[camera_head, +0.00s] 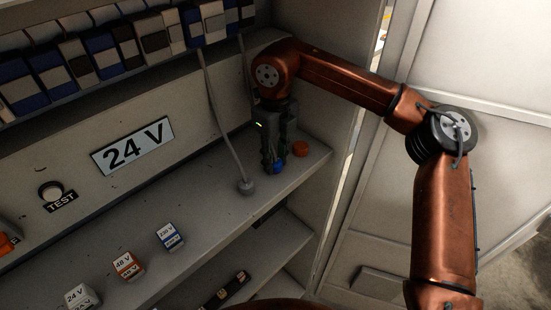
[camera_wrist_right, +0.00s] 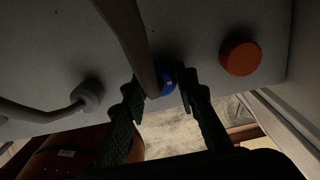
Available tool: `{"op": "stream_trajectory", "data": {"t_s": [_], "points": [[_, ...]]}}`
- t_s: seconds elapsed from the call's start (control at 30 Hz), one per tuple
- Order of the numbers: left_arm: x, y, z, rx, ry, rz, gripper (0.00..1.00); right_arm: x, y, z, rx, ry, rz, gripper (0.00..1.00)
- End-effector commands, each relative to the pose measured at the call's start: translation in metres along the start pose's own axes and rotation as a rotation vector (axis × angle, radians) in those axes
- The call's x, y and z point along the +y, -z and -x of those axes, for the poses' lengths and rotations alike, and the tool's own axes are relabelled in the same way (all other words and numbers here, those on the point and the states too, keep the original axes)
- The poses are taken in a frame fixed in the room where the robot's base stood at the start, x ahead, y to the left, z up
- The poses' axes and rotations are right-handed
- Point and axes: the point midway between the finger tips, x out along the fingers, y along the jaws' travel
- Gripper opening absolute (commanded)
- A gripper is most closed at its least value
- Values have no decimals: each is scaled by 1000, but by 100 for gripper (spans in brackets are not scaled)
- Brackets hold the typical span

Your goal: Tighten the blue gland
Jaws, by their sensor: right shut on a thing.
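The blue gland (camera_head: 279,168) sits on the grey shelf toward its right end, mostly covered by my right gripper (camera_head: 273,158). In the right wrist view the blue gland (camera_wrist_right: 166,82) shows between the two fingertips of my right gripper (camera_wrist_right: 160,88), which is shut on it. A grey cable (camera_wrist_right: 130,35) runs down to the blue gland between the fingers and hides part of it. My right arm reaches in from the right, with the gripper pointing down. My left gripper is not in view.
An orange round cap (camera_head: 300,148) is close right of the gripper. A grey gland (camera_head: 245,187) with a cable stands to the left. Small labelled blocks (camera_head: 170,236) sit further left. The cabinet side wall is close on the right; the shelf between the blocks and grey gland is clear.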

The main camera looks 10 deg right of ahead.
Motion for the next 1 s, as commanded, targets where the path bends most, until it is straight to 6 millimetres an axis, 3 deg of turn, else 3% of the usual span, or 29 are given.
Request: {"op": "stream_trajectory", "data": {"t_s": [0.47, 1.0], "points": [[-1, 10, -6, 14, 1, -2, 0, 0, 0, 0, -2, 1, -107, 2], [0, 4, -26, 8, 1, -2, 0, 0, 0, 0, -3, 1, -584, 2]]}}
